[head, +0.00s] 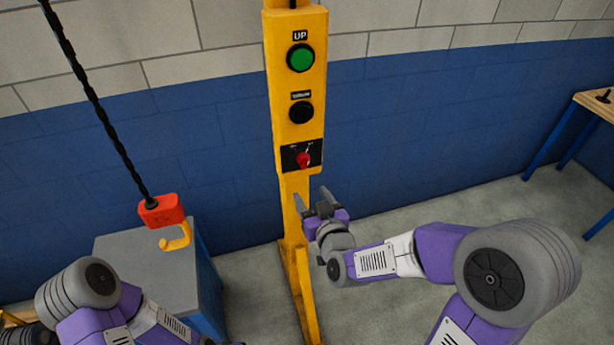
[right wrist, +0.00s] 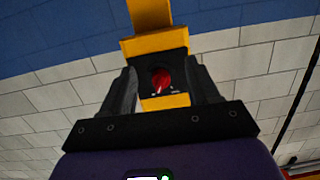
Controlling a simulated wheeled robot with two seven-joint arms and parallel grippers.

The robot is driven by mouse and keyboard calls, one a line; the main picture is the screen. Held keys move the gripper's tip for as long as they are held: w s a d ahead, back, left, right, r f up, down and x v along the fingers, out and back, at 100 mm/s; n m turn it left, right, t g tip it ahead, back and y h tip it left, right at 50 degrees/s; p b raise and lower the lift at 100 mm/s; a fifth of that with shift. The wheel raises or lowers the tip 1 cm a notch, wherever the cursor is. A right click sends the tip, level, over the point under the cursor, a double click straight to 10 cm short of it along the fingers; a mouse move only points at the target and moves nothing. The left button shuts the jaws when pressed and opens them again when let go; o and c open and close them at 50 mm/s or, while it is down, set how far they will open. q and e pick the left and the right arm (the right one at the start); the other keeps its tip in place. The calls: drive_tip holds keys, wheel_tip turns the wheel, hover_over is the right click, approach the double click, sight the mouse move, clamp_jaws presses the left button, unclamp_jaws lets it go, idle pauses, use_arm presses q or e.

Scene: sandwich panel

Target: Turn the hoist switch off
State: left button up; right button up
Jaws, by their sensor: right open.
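The hoist switch (head: 304,159) is a red rotary knob on a black plate, low on the yellow control post (head: 287,100). My right gripper (head: 313,197) is open and empty, just below the switch in the head view. In the right wrist view the red knob (right wrist: 161,79) shows between the two open fingers (right wrist: 163,92), apart from them. The knob's pointer direction is too small to read surely. My left arm shows at the lower left of the head view, but its gripper is out of view.
A green UP button (head: 300,58) and a black button (head: 301,112) sit above the switch. An orange hoist hook block (head: 161,211) hangs over a grey cabinet (head: 140,262) at left. A wooden table (head: 597,104) stands at far right.

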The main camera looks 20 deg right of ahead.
sight(306, 166)
drive_tip(key=shift+t, duration=0.8)
drive_tip(key=w+r, duration=0.1)
drive_tip(key=w, duration=0.1)
drive_tip(key=w+r, duration=0.1)
drive_tip(key=w, duration=0.1)
drive_tip(key=w+r+b, duration=0.1)
drive_tip(key=w+r, duration=0.1)
drive_tip(key=w, duration=0.1)
drive_tip(key=shift+d, duration=0.2)
drive_tip(key=c, duration=1)
drive_tip(key=shift+c, duration=0.2)
